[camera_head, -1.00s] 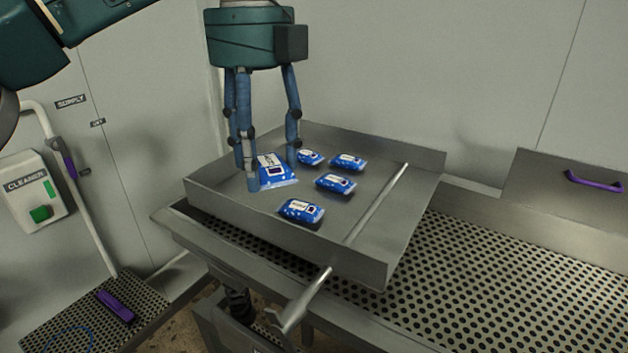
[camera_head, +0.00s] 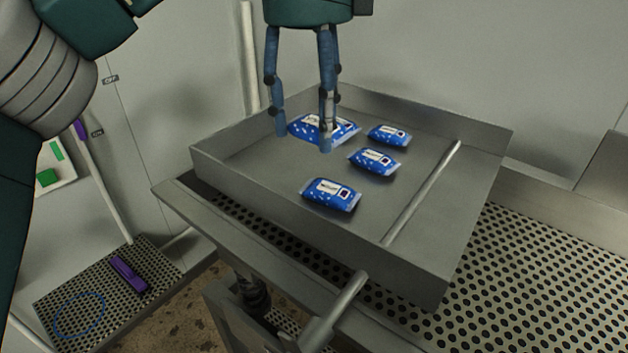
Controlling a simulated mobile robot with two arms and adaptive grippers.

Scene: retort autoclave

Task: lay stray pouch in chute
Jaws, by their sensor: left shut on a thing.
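My left gripper (camera_head: 300,142) points down from the top of the view, over the far left part of a shallow steel tray (camera_head: 318,252), which may be the chute. Its fingers are shut on a blue-and-white pouch (camera_head: 306,127), which looks larger than the others and seems to be above the tray floor; the exact gap cannot be told. Other blue pouches lie flat in the tray: one at the back (camera_head: 388,136), one in the middle (camera_head: 375,161) and one nearer the front (camera_head: 331,194). My right gripper is not in view.
A perforated steel deck (camera_head: 520,265) lies right of the tray. A purple bar (camera_head: 128,274) lies on a perforated shelf at lower left. The tray's front left floor is bare.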

